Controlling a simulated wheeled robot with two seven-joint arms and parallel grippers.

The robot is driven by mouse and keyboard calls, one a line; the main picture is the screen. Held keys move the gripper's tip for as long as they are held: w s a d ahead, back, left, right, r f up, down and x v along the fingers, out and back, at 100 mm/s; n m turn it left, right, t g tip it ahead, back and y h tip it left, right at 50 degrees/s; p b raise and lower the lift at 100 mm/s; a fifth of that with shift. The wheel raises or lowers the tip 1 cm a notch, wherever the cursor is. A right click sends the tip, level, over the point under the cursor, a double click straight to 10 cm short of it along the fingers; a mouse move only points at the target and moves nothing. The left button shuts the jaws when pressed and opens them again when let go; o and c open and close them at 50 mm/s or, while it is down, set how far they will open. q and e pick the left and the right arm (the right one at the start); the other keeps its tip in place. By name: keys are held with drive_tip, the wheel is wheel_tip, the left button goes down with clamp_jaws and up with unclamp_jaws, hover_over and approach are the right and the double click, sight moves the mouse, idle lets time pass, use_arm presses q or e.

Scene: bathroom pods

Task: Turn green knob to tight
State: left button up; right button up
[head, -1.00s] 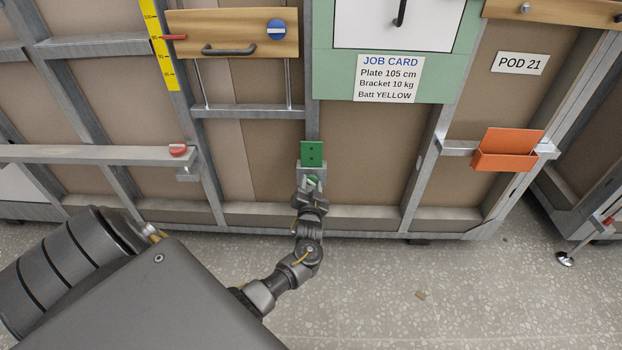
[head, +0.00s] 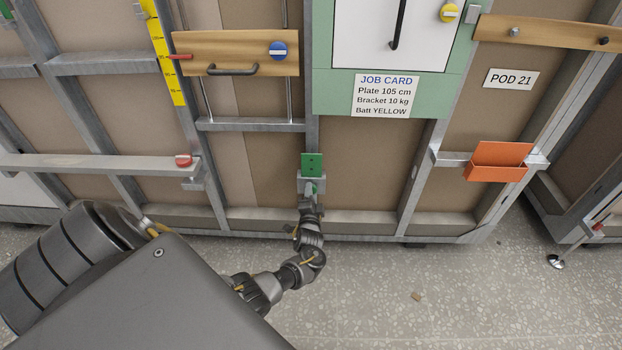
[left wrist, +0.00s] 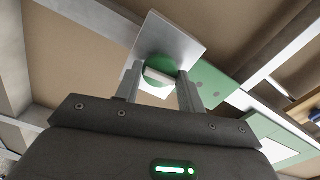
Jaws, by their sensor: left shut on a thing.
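The green knob (left wrist: 160,70) shows in the left wrist view as a round green disc with a pale bar across it, in front of a square grey plate (left wrist: 183,38). My left gripper (left wrist: 160,82) has one finger on each side of the knob and is shut on it. In the head view the left gripper (head: 311,192) reaches up to the grey bracket below a green plate (head: 312,165) on the pod frame. The knob is mostly hidden there by the gripper. Any tight or loose marking is too small to tell. My right gripper is not in view.
A red knob (head: 183,160) sits on a rail to the left. A wooden panel (head: 235,54) with a handle and blue knob is above. The job card (head: 386,96) hangs upper right, an orange tray (head: 497,170) further right. The floor in front is mostly clear.

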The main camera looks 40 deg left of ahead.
use_arm(q)
drive_tip(key=shift+m, duration=0.6)
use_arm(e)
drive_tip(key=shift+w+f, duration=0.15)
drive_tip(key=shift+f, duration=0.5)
use_arm(q)
drive_tip(key=o, duration=1)
drive_tip(key=p+v, duration=0.2)
drive_tip(key=v, duration=0.8)
drive_tip(key=shift+s+d+p, duration=0.3)
drive_tip(key=shift+p, duration=0.1)
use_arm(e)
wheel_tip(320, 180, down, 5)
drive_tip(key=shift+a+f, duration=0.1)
